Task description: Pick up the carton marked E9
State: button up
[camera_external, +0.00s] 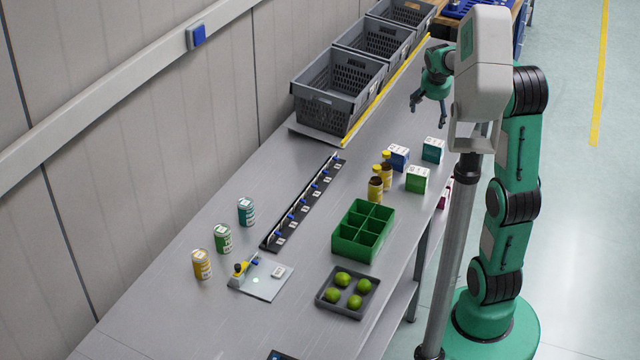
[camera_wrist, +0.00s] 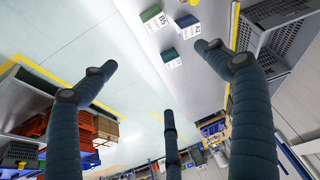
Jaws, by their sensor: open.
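Several small cartons stand on the grey table below my gripper: a blue one (camera_external: 399,157), a teal one (camera_external: 432,149), a green one (camera_external: 416,178) and a partly hidden magenta one (camera_external: 445,195). Their white tops carry print, but I cannot tell surely which reads E9. In the wrist view, the green (camera_wrist: 155,19), teal (camera_wrist: 170,58) and blue (camera_wrist: 188,28) cartons show near the top; the magenta one is not seen there. My gripper (camera_external: 429,108) is open and empty, above the table beyond the cartons. Its fingers are spread in the wrist view (camera_wrist: 157,60).
Yellow-capped brown bottles (camera_external: 376,186) stand just left of the cartons. A green divided box (camera_external: 361,232) is nearer the camera. Grey crates (camera_external: 335,104) line the table's far part. Cans (camera_external: 223,238), a black hook strip (camera_external: 300,208) and a tray of limes (camera_external: 345,307) stand elsewhere.

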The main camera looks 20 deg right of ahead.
jog(key=w+d+f+m, duration=0.1)
jog(key=w+d+f, duration=0.3)
jog(key=w+f, duration=0.25)
jog(key=w+d+f+m, duration=0.1)
jog(key=w+d+f, duration=0.35)
jog(key=w, duration=0.35)
jog(key=m+g+h, duration=0.1)
jog(key=m, duration=0.1)
send_near(433, 143)
jog(key=shift+w, duration=0.1)
jog(key=shift+f, duration=0.1)
jog(key=x, duration=0.8)
jog(key=shift+b, duration=0.35)
jog(key=shift+f, duration=0.2)
jog(key=shift+d+f, duration=0.1)
jog(key=shift+b+x, duration=0.4)
jog(key=shift+x, duration=2.15)
jog(key=shift+d, duration=0.1)
